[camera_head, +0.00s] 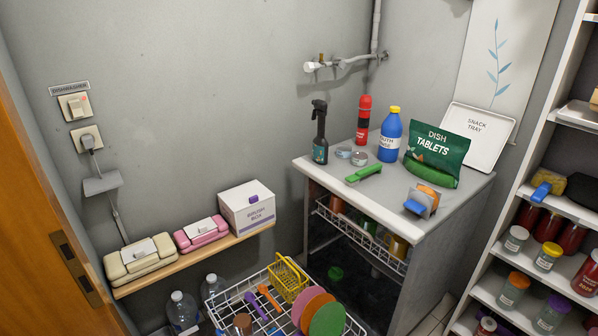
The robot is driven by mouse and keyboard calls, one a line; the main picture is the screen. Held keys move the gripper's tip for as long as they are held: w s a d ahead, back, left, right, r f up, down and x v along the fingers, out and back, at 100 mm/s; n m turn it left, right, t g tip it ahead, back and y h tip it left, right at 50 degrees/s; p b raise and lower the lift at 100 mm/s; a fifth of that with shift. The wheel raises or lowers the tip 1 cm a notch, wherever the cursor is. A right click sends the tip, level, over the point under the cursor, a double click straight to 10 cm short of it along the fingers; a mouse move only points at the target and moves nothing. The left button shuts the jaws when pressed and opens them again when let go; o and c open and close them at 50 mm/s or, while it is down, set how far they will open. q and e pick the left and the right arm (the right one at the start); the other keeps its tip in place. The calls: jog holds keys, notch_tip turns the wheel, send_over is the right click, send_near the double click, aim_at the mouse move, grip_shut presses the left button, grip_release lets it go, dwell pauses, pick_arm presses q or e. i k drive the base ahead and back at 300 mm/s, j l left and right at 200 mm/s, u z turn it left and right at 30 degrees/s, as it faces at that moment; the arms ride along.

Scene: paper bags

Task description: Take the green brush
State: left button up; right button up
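The green brush (364,173) lies flat on the light grey top of the dishwasher (385,195), near its front edge. It looks like a small green block with a handle pointing up and right. Nothing covers it. Small round tins (351,154) sit just behind it. A blue and orange item (422,201) lies to its right, apart from it. Neither of my grippers shows in the head view.
Behind the brush stand a black spray bottle (320,133), a red bottle (363,121), a blue bottle (390,136) and a green dish tablets bag (436,153). A white wire rack (214,313) with colourful dishes extends below in front. Shelves with jars stand right.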

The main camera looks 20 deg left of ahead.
aim_at(353, 181)
jog(key=u, duration=0.15)
jog(key=i+l+u, duration=0.15)
jog(key=i+l, duration=0.2)
jog(key=i+l+u, duration=0.1)
jog(key=i+l, duration=0.25)
jog(key=l, duration=0.2)
